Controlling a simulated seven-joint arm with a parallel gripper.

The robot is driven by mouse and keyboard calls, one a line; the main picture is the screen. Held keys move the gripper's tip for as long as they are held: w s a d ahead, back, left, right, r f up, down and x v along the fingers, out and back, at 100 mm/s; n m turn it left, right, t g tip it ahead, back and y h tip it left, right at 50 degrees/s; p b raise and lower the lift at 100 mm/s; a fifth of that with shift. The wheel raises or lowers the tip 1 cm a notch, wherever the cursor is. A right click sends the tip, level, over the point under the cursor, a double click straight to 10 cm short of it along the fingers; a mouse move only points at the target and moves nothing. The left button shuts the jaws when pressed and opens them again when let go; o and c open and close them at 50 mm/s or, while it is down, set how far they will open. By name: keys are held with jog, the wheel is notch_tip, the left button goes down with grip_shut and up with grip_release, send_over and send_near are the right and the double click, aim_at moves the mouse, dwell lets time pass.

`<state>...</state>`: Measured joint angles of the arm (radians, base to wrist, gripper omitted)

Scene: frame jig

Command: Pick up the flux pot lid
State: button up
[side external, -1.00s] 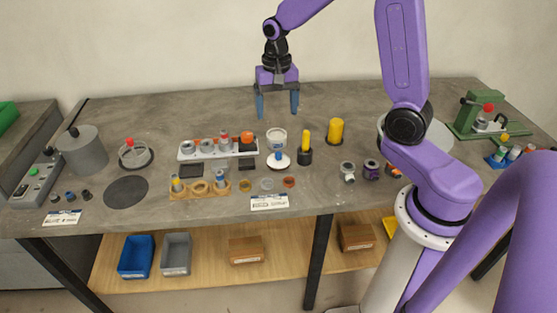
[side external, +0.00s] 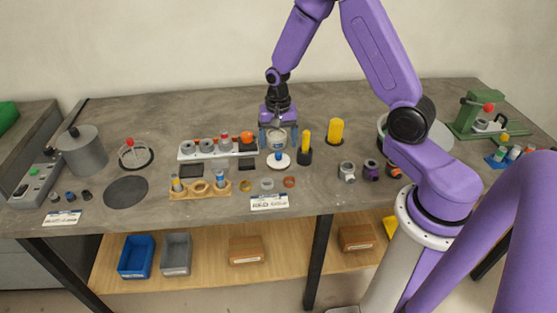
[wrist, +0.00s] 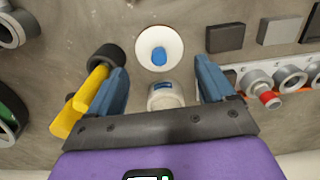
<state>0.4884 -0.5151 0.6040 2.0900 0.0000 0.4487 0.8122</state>
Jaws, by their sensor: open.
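The flux pot lid, a white disc (side external: 286,163) with a blue knob, lies on the bench just in front of the white flux pot. In the wrist view the lid (wrist: 145,42) is seen from above, beyond my fingertips. The flux pot (side external: 278,143) stands upright without a lid; it also shows between my fingers in the wrist view (wrist: 165,97). My gripper (side external: 279,141) is open and empty, pointing down over the pot, with its blue fingers on either side. The gripper (wrist: 161,70) is not touching the lid. Whether the fingers touch the pot is unclear.
A yellow-handled tool (side external: 306,139) in a black holder (side external: 305,156) stands close right of the lid, near one finger. A white rack (side external: 187,151) of parts and dark pads (side external: 191,170) lie left. A wooden holder (side external: 180,192) and small rings are in front.

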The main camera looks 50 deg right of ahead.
aim_at(278, 153)
jog(key=shift+d+f, duration=0.1)
jog(key=shift+f, duration=2.8)
jog(key=c, duration=0.7)
